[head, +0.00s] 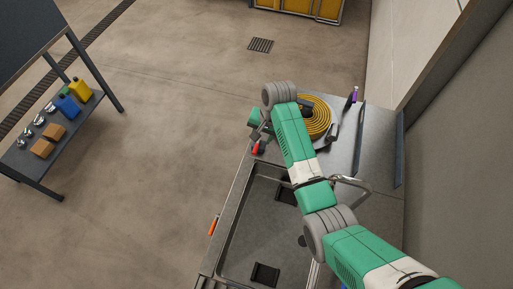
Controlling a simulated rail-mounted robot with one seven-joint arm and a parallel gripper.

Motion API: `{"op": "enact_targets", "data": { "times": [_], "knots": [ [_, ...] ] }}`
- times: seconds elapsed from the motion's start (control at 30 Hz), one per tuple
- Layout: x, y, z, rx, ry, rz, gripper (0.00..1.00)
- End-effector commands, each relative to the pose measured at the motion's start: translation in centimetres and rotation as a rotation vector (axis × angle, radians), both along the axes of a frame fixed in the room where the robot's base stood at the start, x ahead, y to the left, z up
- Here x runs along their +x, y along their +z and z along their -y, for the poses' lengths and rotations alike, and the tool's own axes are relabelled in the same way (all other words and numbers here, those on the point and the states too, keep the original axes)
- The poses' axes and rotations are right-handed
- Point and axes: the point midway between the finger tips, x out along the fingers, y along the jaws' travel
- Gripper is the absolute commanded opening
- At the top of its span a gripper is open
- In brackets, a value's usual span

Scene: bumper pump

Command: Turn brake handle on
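My arm reaches from the lower right over the grey metal bumper deck (352,222). Its wrist ends near the deck's left edge. My gripper (257,135) is small and mostly hidden there, and I cannot tell whether it is open or shut. A small red part (258,148) shows right below it; I cannot tell whether they touch. An orange-red handle (213,225) sticks up at the deck's left side, apart from my gripper. I cannot tell which of these is the brake handle.
A coiled yellow hose (316,117) lies on the deck behind my arm. A recessed tray (240,250) and a curved metal pipe (356,184) are nearer. A wall bounds the right. A shelf (58,138) with boxes and jugs stands at left, with open floor between.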

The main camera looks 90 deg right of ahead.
Motion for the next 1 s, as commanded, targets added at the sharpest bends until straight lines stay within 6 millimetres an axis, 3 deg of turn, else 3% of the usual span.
{"op": "enact_targets", "data": {
  "times": [0.13, 0.5, 0.83, 1.0],
  "knots": [
    [0.3, -0.9, 0.0, -0.001, 0.003, 0.0, 0.37],
    [1.5, -6.9, 0.4, -0.005, 0.004, 0.001, 0.37],
    [1.6, -7.5, 0.4, -0.007, 0.005, 0.001, 0.37],
    [1.6, -7.5, 0.4, -0.007, 0.005, 0.001, 0.06]
  ]
}}
